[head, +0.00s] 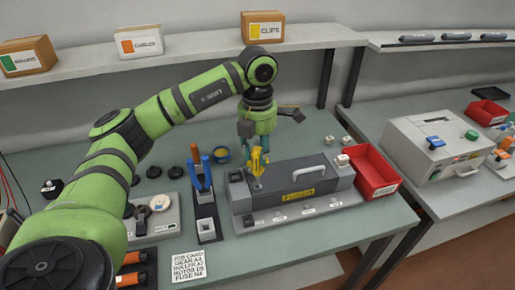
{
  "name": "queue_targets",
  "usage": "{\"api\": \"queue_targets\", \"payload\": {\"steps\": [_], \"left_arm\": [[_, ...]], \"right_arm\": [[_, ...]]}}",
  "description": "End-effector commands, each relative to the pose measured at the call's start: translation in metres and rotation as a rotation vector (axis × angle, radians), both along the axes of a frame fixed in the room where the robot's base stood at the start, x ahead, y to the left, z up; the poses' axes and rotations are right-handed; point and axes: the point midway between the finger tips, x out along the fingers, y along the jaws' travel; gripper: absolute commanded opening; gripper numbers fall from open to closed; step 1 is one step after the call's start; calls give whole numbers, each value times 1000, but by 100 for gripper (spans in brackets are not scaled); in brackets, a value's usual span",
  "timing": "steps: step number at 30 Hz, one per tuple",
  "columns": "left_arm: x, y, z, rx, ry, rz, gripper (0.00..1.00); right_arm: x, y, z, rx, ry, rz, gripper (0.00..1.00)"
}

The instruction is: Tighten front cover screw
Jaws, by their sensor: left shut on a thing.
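My left gripper (262,148) hangs above the unit's left end, shut on a yellow screwdriver (258,163). The screwdriver is roughly upright, its lower end at the left part of the unit. The screw itself is too small to make out, and I cannot tell whether the tip touches it. My right gripper is not in view.
A red bin (371,172) stands right of the unit. A tool holder (206,225) with blue and orange handled tools stands left of it. A job card (190,267) lies in front. A large light grey machine (435,150) stands on the right bench. Boxes sit on the shelf behind.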

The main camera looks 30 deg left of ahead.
Motion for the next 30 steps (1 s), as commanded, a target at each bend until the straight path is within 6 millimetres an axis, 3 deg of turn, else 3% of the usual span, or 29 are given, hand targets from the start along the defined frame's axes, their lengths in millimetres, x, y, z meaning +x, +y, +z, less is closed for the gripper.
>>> {"api": "queue_targets", "payload": {"steps": [5,18,30], "left_arm": [[0,0,0,0,0,91,0],[0,-1,1,0,0,695,0],[0,0,0,0,0,735,0]], "right_arm": [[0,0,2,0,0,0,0],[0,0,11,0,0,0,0],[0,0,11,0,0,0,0]]}}
